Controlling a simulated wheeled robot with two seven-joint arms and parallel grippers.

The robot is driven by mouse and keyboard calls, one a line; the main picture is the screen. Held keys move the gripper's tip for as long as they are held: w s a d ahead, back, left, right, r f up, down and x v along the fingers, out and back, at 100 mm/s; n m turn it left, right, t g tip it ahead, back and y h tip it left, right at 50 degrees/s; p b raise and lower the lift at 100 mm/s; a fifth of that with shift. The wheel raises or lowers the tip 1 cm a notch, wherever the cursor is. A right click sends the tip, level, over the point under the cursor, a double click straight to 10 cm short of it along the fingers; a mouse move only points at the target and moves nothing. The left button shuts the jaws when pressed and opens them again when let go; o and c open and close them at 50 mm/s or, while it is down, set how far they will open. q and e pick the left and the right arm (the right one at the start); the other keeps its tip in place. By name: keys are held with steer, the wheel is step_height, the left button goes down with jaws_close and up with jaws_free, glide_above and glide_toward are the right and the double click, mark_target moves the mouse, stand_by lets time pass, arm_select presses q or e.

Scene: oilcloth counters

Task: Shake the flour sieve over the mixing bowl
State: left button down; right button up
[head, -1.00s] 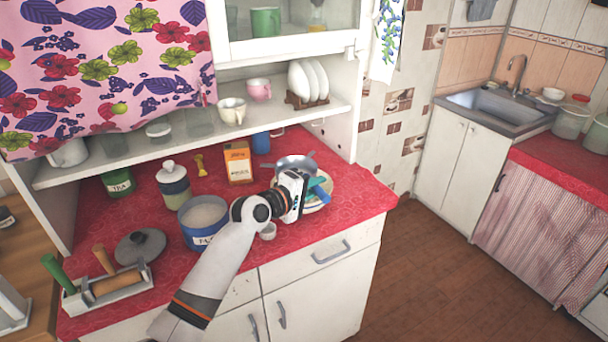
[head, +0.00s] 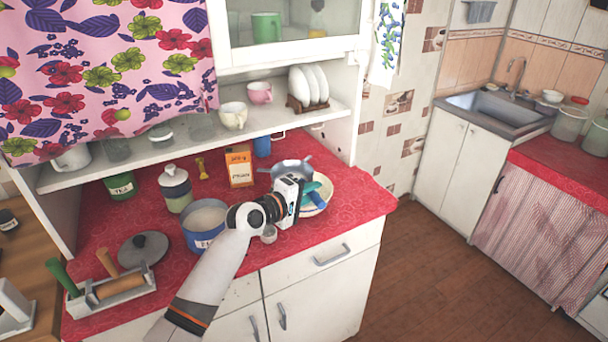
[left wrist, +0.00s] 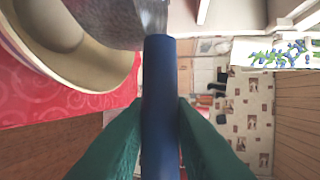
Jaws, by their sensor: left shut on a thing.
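The flour sieve (head: 292,168) is a grey metal strainer with a blue handle (head: 319,198). My left gripper (head: 314,190) is shut on that handle, its green fingers on either side. In the left wrist view the handle (left wrist: 161,100) stands between the fingers, and part of the metal sieve (left wrist: 120,15) shows at the top. The cream mixing bowl (head: 327,190) is on the red counter, partly hidden behind my gripper and the sieve. Its wall and rim (left wrist: 95,80) show at upper left in the wrist view, with the sieve overlapping it. My right gripper is not in view.
An orange carton (head: 239,168) and a blue mug (head: 262,146) stand behind. A shelf (head: 190,140) overhangs the back. The counter's right front is clear.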

arm_select(q)
steer(key=w+d+b, duration=0.1)
steer(key=w+d, duration=0.2)
steer(key=d, duration=0.2)
steer(key=s+a, duration=0.1)
steer(key=s+a+p, duration=0.1)
steer(key=a, duration=0.1)
steer(key=s+a+p, duration=0.1)
steer(key=a, duration=0.1)
steer(key=shift+a, duration=0.1)
stand_by(0.5)
steer(key=shift+d, duration=0.2)
steer(key=w+d, duration=0.1)
steer(key=w+d+b, duration=0.1)
steer(key=d, duration=0.1)
steer(key=w+d, duration=0.1)
steer(key=shift+d, duration=0.4)
steer(key=shift+a, duration=0.1)
